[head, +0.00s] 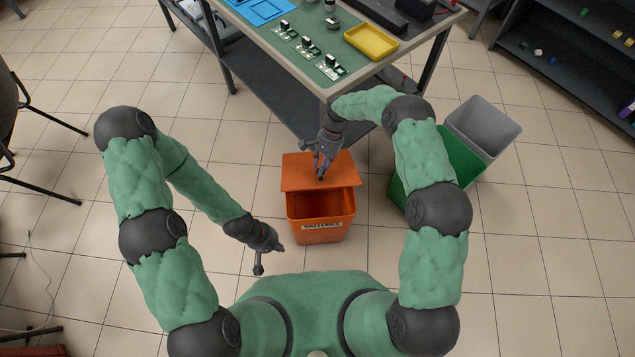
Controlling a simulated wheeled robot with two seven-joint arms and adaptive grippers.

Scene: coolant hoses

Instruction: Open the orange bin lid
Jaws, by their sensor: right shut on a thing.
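The orange bin (318,236) stands on the floor below the table, with a label reading "BATTERIES" on its front. Its orange lid (297,176) sits toward the back of the bin, and the front part of the opening shows a dark inside. My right gripper (321,175) reaches down from the table side over the middle of the lid. It is shut on the lid, though its fingertips hide the exact part held. My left gripper (270,260) is open and empty, low and to the left of the bin.
A table (300,84) with circuit boards (308,46) and a yellow tray (371,41) stands behind the bin. A green bin (462,160) and a grey bin (484,126) stand to the right. Tiled floor is free left of the orange bin.

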